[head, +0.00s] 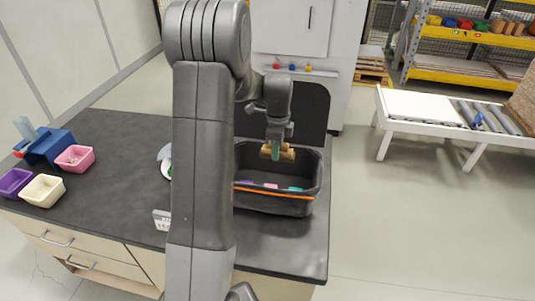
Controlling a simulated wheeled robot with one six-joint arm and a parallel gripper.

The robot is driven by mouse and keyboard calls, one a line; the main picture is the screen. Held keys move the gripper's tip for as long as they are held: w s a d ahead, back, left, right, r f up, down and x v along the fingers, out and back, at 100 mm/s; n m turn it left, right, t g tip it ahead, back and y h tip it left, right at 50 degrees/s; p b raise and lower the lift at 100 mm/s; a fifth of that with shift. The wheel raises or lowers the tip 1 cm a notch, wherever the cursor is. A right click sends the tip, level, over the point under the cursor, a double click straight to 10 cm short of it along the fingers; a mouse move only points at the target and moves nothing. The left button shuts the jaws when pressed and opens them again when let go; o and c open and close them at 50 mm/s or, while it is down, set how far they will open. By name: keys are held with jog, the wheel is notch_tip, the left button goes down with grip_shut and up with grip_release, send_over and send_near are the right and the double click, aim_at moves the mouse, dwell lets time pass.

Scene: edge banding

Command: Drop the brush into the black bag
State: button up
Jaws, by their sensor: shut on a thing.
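The black bag (309,176) is an open, dark tub-like container with an orange stripe along its front, standing on the dark worktop. Small purple, pink and teal items show inside it. My gripper (277,143) points down over the bag's opening and is shut on the brush (288,155), a tan wooden-looking piece. A teal part shows at the middle of the grip. The brush appears above the bag's inside, near its back; its exact height cannot be told. My arm hides the bag's left side.
The dark worktop (120,150) carries a pink bin (75,158), a cream bin (42,190), a purple bin (15,183) and a blue holder (45,147) at left. A white roller table (420,110) stands apart at right, with open floor between.

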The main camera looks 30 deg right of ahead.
notch_tip(320, 180, down, 5)
jog(key=b, duration=0.2)
jog(key=shift+b, duration=0.4)
jog(key=o, duration=1)
jog(key=shift+r, duration=0.1)
notch_tip(320, 180, up, 14)
jog(key=shift+f+b, duration=0.15)
jog(key=shift+b, duration=0.7)
jog(key=shift+f, duration=0.1)
